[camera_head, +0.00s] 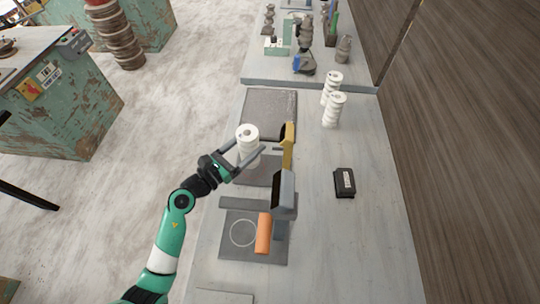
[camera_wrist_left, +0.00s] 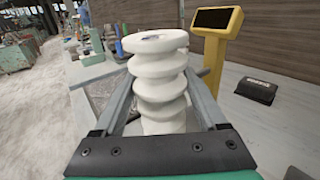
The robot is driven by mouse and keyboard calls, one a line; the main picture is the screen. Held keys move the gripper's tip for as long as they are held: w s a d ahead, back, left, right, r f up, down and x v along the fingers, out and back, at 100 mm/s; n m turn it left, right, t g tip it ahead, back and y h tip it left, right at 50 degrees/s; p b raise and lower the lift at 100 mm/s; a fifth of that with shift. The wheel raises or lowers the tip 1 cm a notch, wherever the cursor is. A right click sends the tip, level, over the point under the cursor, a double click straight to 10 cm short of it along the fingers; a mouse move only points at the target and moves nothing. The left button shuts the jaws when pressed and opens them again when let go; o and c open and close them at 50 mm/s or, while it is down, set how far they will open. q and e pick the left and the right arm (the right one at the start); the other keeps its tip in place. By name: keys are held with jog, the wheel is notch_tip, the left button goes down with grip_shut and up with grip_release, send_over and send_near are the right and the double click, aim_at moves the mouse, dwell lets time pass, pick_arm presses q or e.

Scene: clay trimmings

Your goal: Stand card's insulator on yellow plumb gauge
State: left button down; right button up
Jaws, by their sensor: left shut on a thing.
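My left gripper (camera_head: 245,149) is shut on a white ribbed insulator (camera_head: 248,133), which stands upright between its fingers. In the left wrist view the insulator (camera_wrist_left: 160,85) fills the middle, its lower end hidden by the gripper body. The yellow plumb gauge (camera_head: 288,150) has a yellow post with a dark display, just right of the insulator; it also shows in the left wrist view (camera_wrist_left: 215,50). A dark grey plate (camera_head: 250,178) lies below the insulator, beside the post. I cannot tell whether the insulator touches it. The dark card (camera_head: 344,183) is right of the gauge, its label unreadable.
Two white insulators (camera_head: 335,110) stand at the back right. A grey gauge head (camera_head: 284,192) and an orange piece (camera_head: 264,234) are nearer, by a plate with a white ring (camera_head: 232,250). A dark mat (camera_head: 268,108) lies behind. The right side of the table is mostly clear.

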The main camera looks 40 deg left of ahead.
pick_arm(q)
jog(key=shift+w+d, duration=0.1)
jog(key=shift+w, duration=0.45)
jog(key=shift+s+f, duration=0.2)
jog(key=f+b, duration=0.3)
jog(key=f, duration=0.1)
jog(key=shift+s+f+b, duration=0.2)
jog(key=shift+f+b, duration=0.15)
pick_arm(e)
jog(key=f, duration=0.4)
jog(key=shift+w+d, duration=0.1)
jog(key=shift+w, duration=0.15)
pick_arm(q)
jog(key=shift+f, duration=0.2)
grip_release()
jog(key=shift+r, duration=0.1)
pick_arm(e)
jog(key=shift+r, duration=0.1)
